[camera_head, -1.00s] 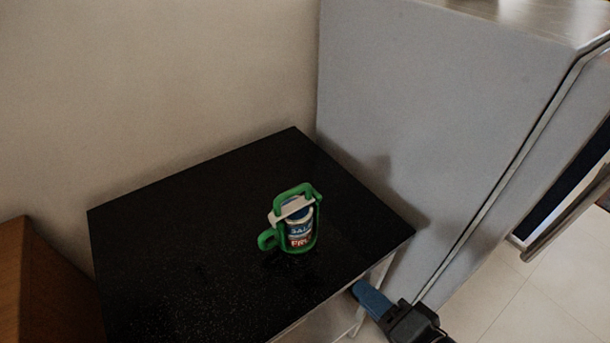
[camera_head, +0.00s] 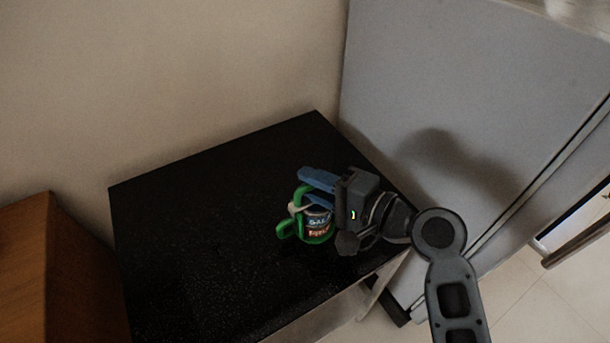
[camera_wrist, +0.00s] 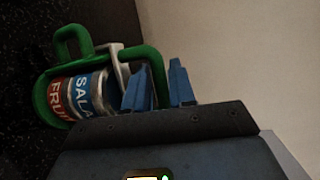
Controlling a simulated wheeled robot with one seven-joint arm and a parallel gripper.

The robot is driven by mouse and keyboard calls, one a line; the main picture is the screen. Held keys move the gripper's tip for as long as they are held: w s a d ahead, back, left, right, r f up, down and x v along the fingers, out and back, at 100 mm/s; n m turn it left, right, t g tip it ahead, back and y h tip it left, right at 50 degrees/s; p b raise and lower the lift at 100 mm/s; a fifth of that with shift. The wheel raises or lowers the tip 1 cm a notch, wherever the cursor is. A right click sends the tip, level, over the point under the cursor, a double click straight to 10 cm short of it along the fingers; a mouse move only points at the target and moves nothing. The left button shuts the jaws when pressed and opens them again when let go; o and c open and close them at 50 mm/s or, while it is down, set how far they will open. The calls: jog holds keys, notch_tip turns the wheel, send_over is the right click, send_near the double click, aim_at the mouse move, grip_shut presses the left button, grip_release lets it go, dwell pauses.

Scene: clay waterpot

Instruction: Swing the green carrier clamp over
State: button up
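A green carrier (camera_head: 285,230) with a side handle stands on the black tabletop and holds a labelled can (camera_head: 319,229). The carrier also shows in the wrist view (camera_wrist: 40,97), with the can (camera_wrist: 82,93) inside. Its green clamp bar (camera_head: 298,194) arches at the top beside a pale band (camera_wrist: 121,66). My gripper (camera_head: 304,186) is at the carrier's top right, its two blue fingers pointing left. In the wrist view my gripper (camera_wrist: 158,68) has its fingers apart, with the clamp bar (camera_wrist: 153,58) running between them. Firm contact cannot be seen.
The black tabletop (camera_head: 190,240) is otherwise bare, with free room left and in front of the carrier. A grey cabinet or fridge (camera_head: 450,100) rises close behind my arm on the right. A beige wall (camera_head: 200,80) is behind, and brown wooden furniture (camera_head: 25,270) stands at left.

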jog(key=shift+x, duration=1.05)
grip_shut()
